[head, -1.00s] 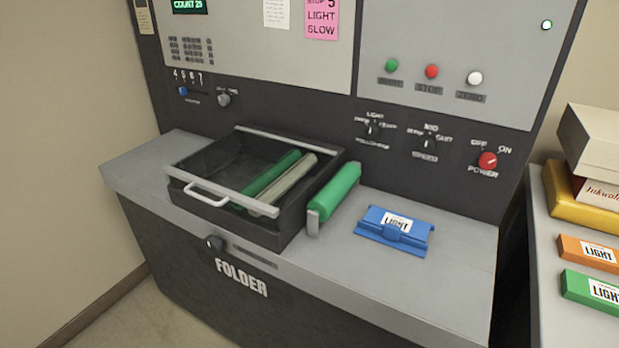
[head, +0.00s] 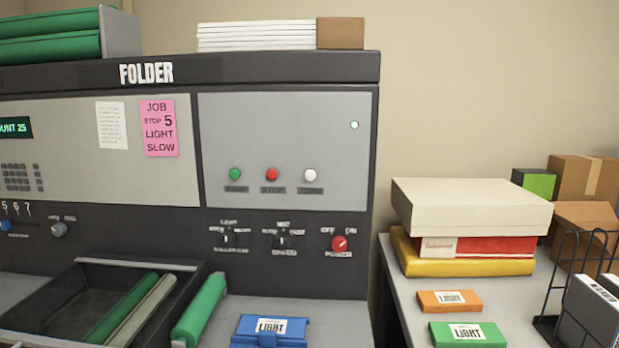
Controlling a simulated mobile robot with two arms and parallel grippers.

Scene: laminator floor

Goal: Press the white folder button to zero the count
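The white button (head: 310,175) is on the grey right-hand panel of the folder (head: 290,67), at the right end of a row with a green button (head: 235,174) and a red button (head: 272,174). Its label is too blurred to read here; in the earlier head view it reads ZERO. The count display (head: 14,127) at the left edge is partly cut off and shows COUNT 25. Neither of my grippers is in view.
An open black tray (head: 40,318) with rollers and a green roller (head: 200,309) jut out below the panel. A blue LIGHT cartridge (head: 270,331) lies on the ledge. The red power knob (head: 340,243) is below the buttons. A side table (head: 405,305) with boxes stands right.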

